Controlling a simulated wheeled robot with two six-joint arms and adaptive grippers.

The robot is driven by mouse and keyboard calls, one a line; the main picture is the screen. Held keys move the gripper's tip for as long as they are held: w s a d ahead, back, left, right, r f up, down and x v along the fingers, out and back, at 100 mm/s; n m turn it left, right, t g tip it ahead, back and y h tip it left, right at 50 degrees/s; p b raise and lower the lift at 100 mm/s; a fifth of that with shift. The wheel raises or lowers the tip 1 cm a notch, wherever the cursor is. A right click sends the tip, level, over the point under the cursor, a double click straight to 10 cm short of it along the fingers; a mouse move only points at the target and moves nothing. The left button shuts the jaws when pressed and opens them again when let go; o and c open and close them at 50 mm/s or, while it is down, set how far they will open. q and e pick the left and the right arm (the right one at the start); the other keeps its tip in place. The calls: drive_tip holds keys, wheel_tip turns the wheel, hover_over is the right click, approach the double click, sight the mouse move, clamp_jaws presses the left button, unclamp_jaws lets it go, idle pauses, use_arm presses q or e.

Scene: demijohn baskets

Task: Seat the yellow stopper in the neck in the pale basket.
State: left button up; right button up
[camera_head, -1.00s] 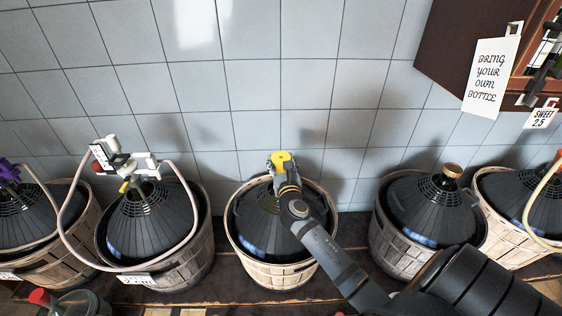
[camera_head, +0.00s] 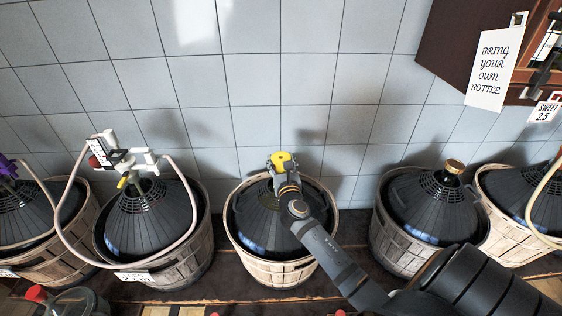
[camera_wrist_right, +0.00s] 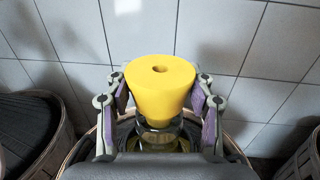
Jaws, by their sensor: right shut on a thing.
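The yellow stopper (camera_head: 284,161) is held upright in my right gripper (camera_head: 279,164) over the middle demijohn (camera_head: 268,219), which stands in the pale basket (camera_head: 276,271). In the right wrist view the stopper (camera_wrist_right: 160,85) is wide at the top, has a small hole, and tapers down between the two fingers. Its lower end meets the glass neck (camera_wrist_right: 160,138). I cannot tell how deep it sits in the neck. In the head view my gripper hides the neck. My left gripper is not in view.
A demijohn with a white tap and hose (camera_head: 127,160) stands to the left. A cork-topped demijohn (camera_head: 431,205) stands to the right. More baskets stand at both edges. The tiled wall (camera_head: 290,80) is close behind. A wooden cabinet hangs at upper right.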

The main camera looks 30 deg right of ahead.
drive_tip(key=shift+f+b, duration=0.65)
drive_tip(key=shift+f, duration=0.15)
drive_tip(key=o, duration=1.2)
drive_tip(key=shift+o, duration=0.2)
drive_tip(key=v, duration=1.2)
